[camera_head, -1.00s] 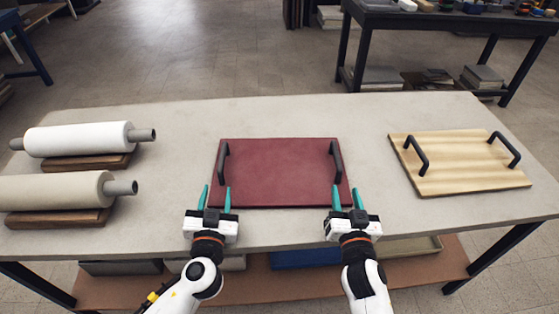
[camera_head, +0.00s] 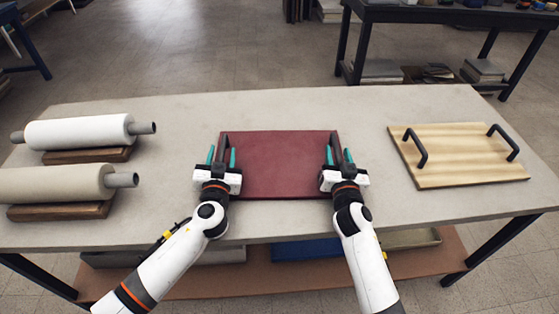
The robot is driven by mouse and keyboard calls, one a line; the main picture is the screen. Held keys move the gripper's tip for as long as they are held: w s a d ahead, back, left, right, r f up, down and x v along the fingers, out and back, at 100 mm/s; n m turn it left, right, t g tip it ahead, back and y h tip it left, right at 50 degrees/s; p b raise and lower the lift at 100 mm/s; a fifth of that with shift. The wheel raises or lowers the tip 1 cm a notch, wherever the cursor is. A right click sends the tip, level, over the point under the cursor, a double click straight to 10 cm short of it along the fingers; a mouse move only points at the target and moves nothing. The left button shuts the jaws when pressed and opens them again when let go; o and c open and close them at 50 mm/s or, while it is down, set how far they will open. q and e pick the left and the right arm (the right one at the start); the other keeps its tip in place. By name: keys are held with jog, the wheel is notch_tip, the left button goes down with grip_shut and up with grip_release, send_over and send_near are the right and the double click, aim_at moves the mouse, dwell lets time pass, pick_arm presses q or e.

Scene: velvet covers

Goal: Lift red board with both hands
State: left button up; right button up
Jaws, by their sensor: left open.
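The red board (camera_head: 284,165) lies flat on the table, with a dark upright handle at each side. My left gripper (camera_head: 221,157) is open, its teal fingers on either side of the board's left handle (camera_head: 223,144). My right gripper (camera_head: 339,156) is open in the same way, its fingers on either side of the right handle (camera_head: 336,145). The gripper bodies hide the near ends of both handles and the board's near corners. I cannot tell whether the fingers touch the handles.
A pale wooden board (camera_head: 458,156) with two black handles lies on the right of the table (camera_head: 300,108). A white roll (camera_head: 78,132) and a beige roll (camera_head: 60,184) rest on wooden blocks at left. The table behind the red board is clear.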

pick_arm(q)
jog(key=shift+w, duration=0.5)
pick_arm(e)
jog(key=shift+w, duration=0.5)
pick_arm(q)
grip_shut()
pick_arm(e)
grip_shut()
pick_arm(q)
jog(key=shift+s, duration=0.1)
pick_arm(e)
jog(key=shift+r, duration=0.1)
